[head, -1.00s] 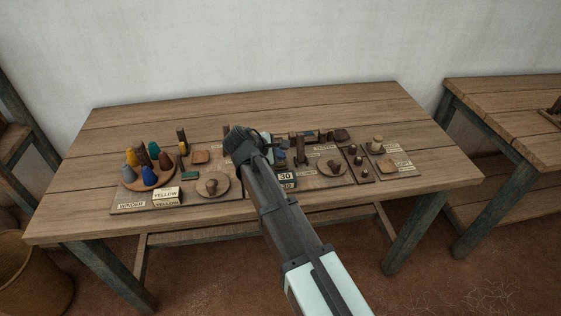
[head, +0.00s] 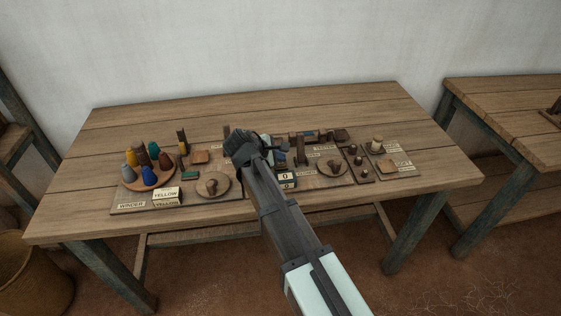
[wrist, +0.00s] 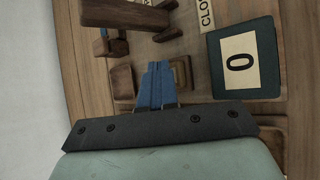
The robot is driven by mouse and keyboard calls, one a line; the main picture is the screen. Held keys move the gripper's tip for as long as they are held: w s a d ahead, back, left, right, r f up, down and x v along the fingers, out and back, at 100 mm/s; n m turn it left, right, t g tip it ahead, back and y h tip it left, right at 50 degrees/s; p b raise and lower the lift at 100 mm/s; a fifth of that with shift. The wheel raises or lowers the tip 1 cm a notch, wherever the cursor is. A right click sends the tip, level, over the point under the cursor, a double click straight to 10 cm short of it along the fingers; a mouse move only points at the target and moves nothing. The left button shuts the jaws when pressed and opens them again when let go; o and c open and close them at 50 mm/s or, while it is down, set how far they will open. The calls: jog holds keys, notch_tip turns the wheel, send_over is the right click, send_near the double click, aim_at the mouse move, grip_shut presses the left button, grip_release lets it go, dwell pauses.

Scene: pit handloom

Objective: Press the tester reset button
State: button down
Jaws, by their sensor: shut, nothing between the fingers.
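My gripper (wrist: 155,82) is shut and empty, its blue fingers together and pointing down at the tester board. In the head view its fingertips (head: 281,161) are low over the middle of the bench, partly hidden by my arm. In the wrist view a small square wooden button-like piece (wrist: 181,72) is right beside the fingertips. I cannot tell whether the fingers touch it. The tester's dark green counter box (wrist: 216,70) stands to the right of it with a cream plate reading 0 (wrist: 240,62). The counter also shows in the head view (head: 286,177).
On the right are another knob disc (head: 333,168) and small pegs. A wooden post-like part (wrist: 125,14) stands near the fingers.

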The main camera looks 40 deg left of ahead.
jog(key=shift+f, duration=0.15)
dwell(0.5)
jog(key=shift+r, duration=1)
jog(key=shift+r, duration=2.5)
